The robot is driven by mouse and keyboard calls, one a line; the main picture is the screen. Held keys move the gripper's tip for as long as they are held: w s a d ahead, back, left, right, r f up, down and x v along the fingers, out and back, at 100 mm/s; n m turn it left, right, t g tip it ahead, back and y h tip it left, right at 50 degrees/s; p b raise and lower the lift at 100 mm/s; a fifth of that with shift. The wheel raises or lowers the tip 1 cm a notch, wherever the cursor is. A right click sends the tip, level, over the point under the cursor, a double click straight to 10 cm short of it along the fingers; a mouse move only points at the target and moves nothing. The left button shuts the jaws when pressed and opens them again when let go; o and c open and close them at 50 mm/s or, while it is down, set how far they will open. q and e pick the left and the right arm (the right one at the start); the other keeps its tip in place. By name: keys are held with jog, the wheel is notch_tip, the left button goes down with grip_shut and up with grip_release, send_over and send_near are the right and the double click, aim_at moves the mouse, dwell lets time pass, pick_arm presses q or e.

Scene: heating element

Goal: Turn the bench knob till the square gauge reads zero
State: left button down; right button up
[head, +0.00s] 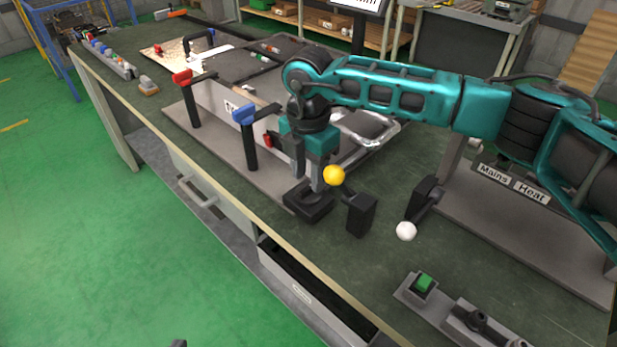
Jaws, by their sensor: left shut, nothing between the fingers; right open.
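My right gripper (305,165), on the teal arm from the right, is open and points down over the bench. Its fingers are near a grey upright post on a black block (308,203) and left of a yellow ball handle (333,175); contact cannot be told. A dark knob-like part (478,319) sits on a grey strip at the lower right, beside a green button (424,282); I cannot tell if it is the bench knob. No square gauge can be made out. A small dark tip at the bottom edge appears to be my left gripper (178,344), away from the bench.
A white ball handle (405,231) stands right of the yellow one. A panel marked Mains and Heat (512,185) is at the right. Red (188,78) and blue (250,113) topped handles rise left of my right gripper.

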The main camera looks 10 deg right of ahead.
aim_at(308, 191)
jog(key=shift+f, duration=1.15)
grip_shut()
